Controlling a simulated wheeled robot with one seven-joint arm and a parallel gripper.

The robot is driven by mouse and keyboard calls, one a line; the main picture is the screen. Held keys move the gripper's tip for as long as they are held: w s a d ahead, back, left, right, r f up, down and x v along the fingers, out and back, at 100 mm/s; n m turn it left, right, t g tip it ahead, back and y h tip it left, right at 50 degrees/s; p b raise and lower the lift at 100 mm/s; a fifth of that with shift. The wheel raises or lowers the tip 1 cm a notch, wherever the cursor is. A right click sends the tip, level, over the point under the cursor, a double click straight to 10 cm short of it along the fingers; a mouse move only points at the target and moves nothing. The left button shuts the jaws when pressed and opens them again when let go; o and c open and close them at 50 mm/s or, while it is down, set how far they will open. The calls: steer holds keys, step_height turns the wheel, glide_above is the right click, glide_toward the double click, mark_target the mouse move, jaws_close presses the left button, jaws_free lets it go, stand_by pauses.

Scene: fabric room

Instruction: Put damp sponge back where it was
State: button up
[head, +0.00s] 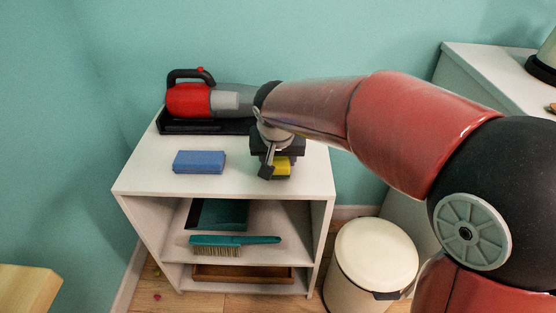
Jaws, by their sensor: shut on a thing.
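A yellow sponge (282,169) with a dark top side is between the fingers of my gripper (276,165). My gripper points down over the right part of the white shelf unit's top (240,183) and is shut on the sponge. The sponge is at or just above the top; I cannot tell if it touches. A blue sponge (199,162) lies flat on the same top, to the left of my gripper and apart from it. Which of the two is damp does not show.
A red and grey handheld vacuum (190,100) sits on a black tray (178,127) at the back. Below are a teal brush (235,241), a dark teal dustpan (217,213) and a brown tray (242,273). A white bin (370,260) stands right. The shelf top's front is clear.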

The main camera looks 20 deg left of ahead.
steer(key=shift+f, duration=0.35)
steer(key=shift+f, duration=0.15)
steer(key=o, duration=1.2)
